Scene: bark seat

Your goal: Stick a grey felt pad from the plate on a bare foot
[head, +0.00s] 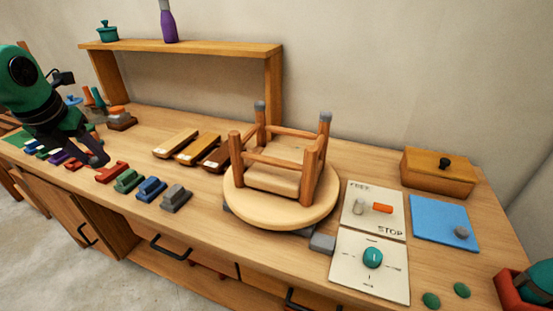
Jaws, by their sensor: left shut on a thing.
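A wooden stool (283,172) stands upside down on a round wooden turntable (262,212), legs up. Its two back feet carry grey caps (260,105). The front left foot (235,136) and the front right foot (308,156) look bare. A blue square plate (431,211) lies on the right of the bench with one round grey felt pad (461,233) on it. My left gripper (98,158) is far left, over the row of coloured blocks and well away from stool and plate. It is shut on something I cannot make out.
Between stool and plate lie a FREE/STOP panel (362,220) with an orange lever and a dial panel (345,275) with a teal knob. A wooden box (437,172) stands behind the plate. Green discs (431,300) and a red container (508,292) are front right. A shelf (190,50) stands behind.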

